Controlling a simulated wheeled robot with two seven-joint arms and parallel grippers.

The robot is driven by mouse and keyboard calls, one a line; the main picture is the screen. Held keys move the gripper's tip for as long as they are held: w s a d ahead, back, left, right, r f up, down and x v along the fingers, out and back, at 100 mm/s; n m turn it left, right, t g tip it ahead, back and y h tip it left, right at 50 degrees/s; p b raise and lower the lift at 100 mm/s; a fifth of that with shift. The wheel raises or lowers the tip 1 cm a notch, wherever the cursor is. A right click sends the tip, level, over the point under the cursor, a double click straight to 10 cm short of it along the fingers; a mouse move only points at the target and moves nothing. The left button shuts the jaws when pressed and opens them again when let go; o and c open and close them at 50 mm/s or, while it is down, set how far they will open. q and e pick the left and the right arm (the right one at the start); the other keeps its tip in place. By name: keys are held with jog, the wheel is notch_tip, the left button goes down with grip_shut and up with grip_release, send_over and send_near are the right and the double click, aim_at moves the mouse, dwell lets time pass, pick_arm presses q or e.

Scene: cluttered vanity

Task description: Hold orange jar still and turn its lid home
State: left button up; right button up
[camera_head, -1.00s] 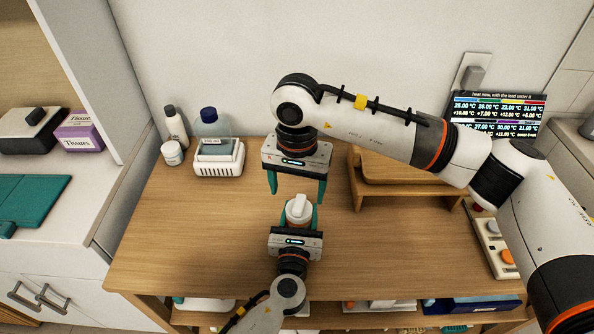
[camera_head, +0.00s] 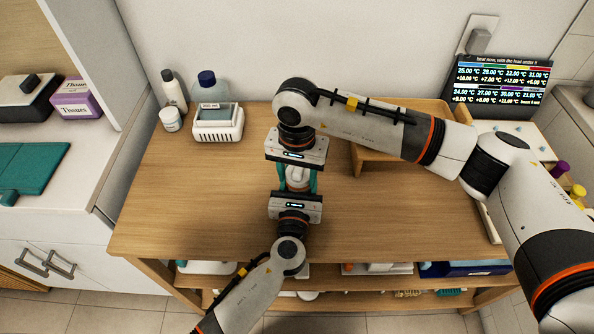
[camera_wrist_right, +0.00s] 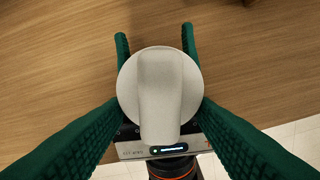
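In the head view the lid (camera_head: 296,173) shows between the two grippers. My right gripper (camera_head: 297,168) comes down from behind, its green fingers close against both sides of the lid. My left gripper (camera_head: 297,184) comes from the front, its fingers on both sides of the jar, shut on it. The jar looks upright. The thread and lid seating are hidden.
The wooden table (camera_head: 200,220) is clear around the jar. A white-and-grey box (camera_head: 218,122), a small white jar (camera_head: 171,119) and bottles stand at the back left. A wooden stand (camera_head: 368,160) is behind my right arm. A display panel (camera_head: 498,82) stands back right.

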aim_at(294, 171)
jog(key=c, duration=0.5)
jog(key=m, duration=0.4)
jog(key=shift+w+a+m, duration=0.15)
jog(key=shift+a+m, duration=0.15)
jog(key=o, duration=1.6)
jog(key=shift+o, duration=0.2)
jog(key=shift+r, duration=0.1)
jog(key=shift+r, duration=3.45)
pick_arm(q)
jog(key=o, duration=1.2)
